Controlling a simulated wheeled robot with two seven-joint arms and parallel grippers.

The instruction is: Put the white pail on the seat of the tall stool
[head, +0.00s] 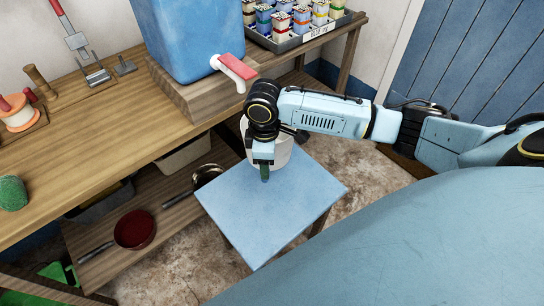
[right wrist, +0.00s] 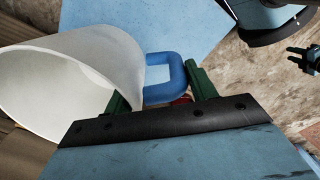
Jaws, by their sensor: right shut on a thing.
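The white pail (head: 282,152) shows behind my right gripper (head: 264,172) in the head view, over the far corner of the stool's blue square seat (head: 265,215). In the right wrist view the pail (right wrist: 75,80) is at the left, its open mouth facing the camera. My right gripper (right wrist: 155,92) is shut on the pail's blue handle (right wrist: 178,70). The blue seat (right wrist: 120,15) lies beyond it. I cannot tell whether the pail touches the seat.
A wooden bench (head: 110,120) runs along the wall, bearing a blue tank (head: 185,40) with a white and red tap (head: 233,69) and a tray of cartons (head: 297,40). Pans, including a red one (head: 134,229), lie on the lower shelf. The seat's near part is bare.

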